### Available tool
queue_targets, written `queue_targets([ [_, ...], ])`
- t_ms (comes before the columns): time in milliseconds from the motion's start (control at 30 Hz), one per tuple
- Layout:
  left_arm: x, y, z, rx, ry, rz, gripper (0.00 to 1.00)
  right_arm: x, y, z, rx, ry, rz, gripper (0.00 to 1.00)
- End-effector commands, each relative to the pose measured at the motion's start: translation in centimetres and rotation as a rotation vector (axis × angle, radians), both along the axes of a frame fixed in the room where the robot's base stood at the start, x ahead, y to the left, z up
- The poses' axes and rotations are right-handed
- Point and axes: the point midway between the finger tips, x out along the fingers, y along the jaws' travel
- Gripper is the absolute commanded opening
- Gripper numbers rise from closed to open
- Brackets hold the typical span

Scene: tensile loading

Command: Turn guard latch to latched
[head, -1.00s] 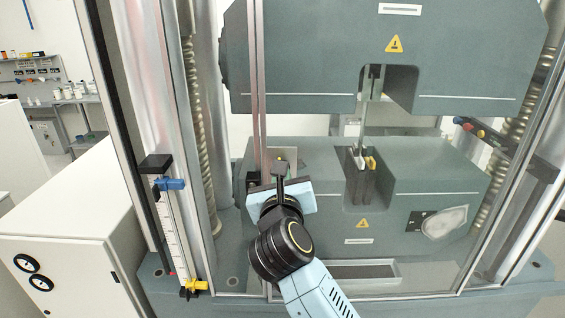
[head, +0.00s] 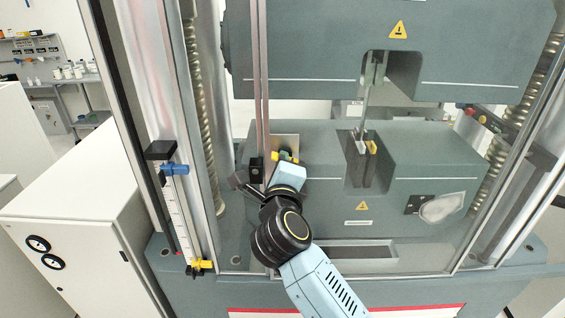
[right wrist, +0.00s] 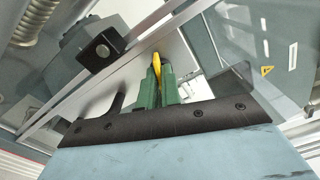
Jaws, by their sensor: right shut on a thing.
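The guard latch shows as a yellow handle (head: 276,156) in front of a pale metal plate (head: 286,141), beside the guard's vertical frame bars (head: 261,90). My right gripper (head: 285,157) is at the latch, its green fingertips close around the handle. In the right wrist view, the yellow handle (right wrist: 157,64) stands between the two green fingers (right wrist: 157,88), which are shut on it. The handle's base is hidden, and I cannot tell whether it is latched. My left gripper is not in view.
A black block (head: 257,169) sits on the frame just left of my gripper; it also shows in the right wrist view (right wrist: 101,50). The lower grip (head: 361,165) holds a thin upright specimen. A scale with blue clamp (head: 174,169) and yellow clamp (head: 202,265) stands left.

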Motion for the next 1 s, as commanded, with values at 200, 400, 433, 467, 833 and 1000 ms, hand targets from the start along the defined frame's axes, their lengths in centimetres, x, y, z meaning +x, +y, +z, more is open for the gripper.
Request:
queue_targets([
  [200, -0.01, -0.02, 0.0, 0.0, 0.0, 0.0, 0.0, -0.02, 0.09, -0.14, -0.172, 0.0, 0.002, 0.0],
  [400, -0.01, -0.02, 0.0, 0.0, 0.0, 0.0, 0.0, -0.01, 0.1, -0.19, -0.284, 0.0, 0.002, 0.0],
  [433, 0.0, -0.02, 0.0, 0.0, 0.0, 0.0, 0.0, -0.01, 0.11, -0.2, -0.297, 0.0, 0.002, 0.0],
  [467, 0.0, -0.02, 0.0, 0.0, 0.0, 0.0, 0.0, -0.01, 0.1, -0.21, -0.309, 0.0, 0.002, 0.0],
  [833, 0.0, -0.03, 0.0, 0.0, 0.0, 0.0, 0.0, -0.01, 0.1, -0.25, -0.376, 0.001, 0.001, 0.0],
  [1000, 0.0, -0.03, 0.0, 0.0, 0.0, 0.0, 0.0, -0.01, 0.1, -0.25, -0.378, 0.001, 0.001, 0.0],
])
